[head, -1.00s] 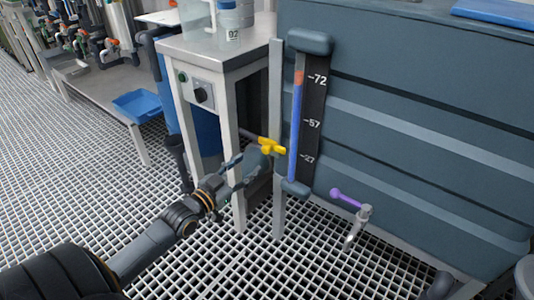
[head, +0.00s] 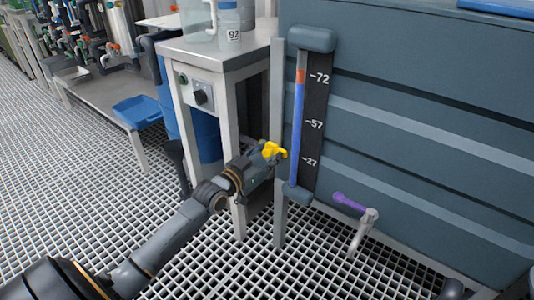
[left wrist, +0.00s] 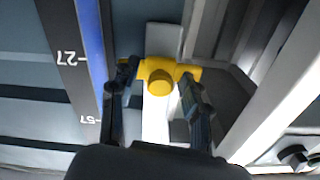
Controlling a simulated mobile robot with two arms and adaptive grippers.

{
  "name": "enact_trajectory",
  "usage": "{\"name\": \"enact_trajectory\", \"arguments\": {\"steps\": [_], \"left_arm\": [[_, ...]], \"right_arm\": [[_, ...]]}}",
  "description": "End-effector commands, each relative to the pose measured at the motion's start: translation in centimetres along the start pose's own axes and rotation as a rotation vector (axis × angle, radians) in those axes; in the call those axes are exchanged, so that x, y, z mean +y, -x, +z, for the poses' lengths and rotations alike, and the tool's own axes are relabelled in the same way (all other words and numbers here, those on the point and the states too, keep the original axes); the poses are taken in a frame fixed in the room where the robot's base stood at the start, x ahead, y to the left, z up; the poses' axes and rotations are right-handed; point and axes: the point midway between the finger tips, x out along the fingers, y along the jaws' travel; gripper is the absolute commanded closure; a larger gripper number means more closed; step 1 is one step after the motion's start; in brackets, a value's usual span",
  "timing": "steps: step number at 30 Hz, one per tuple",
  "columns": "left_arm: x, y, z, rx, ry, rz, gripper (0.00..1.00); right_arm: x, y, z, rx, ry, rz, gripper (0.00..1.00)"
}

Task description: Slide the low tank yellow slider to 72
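The yellow slider (head: 272,150) sits just left of the blue column (head: 297,130) of the tank's gauge, a little above the 27 mark. In the left wrist view, the slider (left wrist: 160,82) shows as a crossbar with a round knob. My left gripper (left wrist: 158,78) has its fingers spread on either side of the knob, with gaps beside it; their tips overlap the crossbar's ends. In the head view my left gripper (head: 268,160) is at the slider, its fingertips partly hidden. My right gripper is not in view.
The gauge scale (head: 314,125) reads 72, 57 and 27 from top to bottom. A purple-handled tap (head: 350,203) projects at lower right. A grey-topped table (head: 220,52) with a control box (head: 201,92) stands left of the tank.

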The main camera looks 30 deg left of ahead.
Motion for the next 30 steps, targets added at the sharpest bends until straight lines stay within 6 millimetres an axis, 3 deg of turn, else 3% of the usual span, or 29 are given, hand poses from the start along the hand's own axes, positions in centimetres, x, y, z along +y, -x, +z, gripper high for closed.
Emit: {"name": "enact_trajectory", "arguments": {"steps": [1,6,20,24,30], "left_arm": [[0.0,0.0,0.0,0.0,0.0,0.0,0.65],[0.0,0.0,0.0,0.0,0.0,0.0,0.99],[-0.2,0.0,-0.9,0.001,-0.004,0.0,1.0],[-0.4,0.0,-1.9,0.002,-0.006,-0.001,1.0],[-0.7,0.0,-3.5,0.004,-0.008,-0.001,1.0]], "right_arm": [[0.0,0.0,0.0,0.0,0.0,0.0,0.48],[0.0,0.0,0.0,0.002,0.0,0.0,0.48],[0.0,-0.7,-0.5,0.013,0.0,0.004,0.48],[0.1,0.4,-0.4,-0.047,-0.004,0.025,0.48],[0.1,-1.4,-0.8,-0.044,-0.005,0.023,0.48]]}}
